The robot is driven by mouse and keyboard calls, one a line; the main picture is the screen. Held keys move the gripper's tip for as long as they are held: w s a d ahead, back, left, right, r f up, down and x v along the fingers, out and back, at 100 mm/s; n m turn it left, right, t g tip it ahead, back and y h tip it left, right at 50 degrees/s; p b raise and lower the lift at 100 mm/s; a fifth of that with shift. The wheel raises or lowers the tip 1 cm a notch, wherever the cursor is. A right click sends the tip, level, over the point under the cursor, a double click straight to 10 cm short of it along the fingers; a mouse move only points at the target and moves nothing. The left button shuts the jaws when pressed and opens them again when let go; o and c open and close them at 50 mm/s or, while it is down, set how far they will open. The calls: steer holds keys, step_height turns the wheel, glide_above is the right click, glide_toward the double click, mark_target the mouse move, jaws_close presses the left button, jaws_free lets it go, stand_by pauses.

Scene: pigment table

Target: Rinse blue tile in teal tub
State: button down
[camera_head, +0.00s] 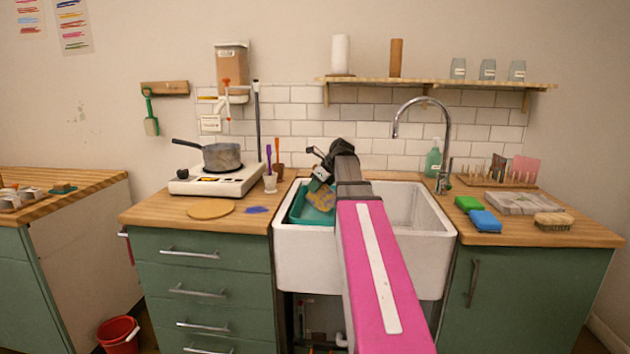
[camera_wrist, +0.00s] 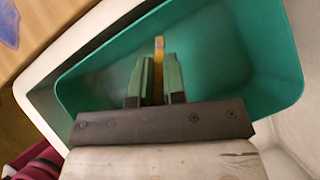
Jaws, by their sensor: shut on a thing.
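My gripper (camera_head: 318,184) is over the teal tub (camera_head: 297,208), which sits in the left part of the white sink. It is shut on a thin tile (camera_head: 322,201) that looks ochre-yellow with greyish-blue patches in the head view. In the wrist view the gripper (camera_wrist: 156,80) points into the teal tub (camera_wrist: 235,65), and the tile (camera_wrist: 159,50) shows edge-on between the green fingers as a narrow ochre strip. I cannot tell whether the tile touches the tub floor. No water is clearly visible in the tub.
The sink (camera_head: 408,215) has an empty right part, with a tall tap (camera_head: 447,140) behind. A blue smear (camera_head: 257,209) and round board (camera_head: 211,209) are left.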

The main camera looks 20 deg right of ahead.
mark_target(311, 203)
steer(key=shift+f, duration=2.8)
steer(key=shift+r, duration=7.95)
steer(key=shift+r, duration=2)
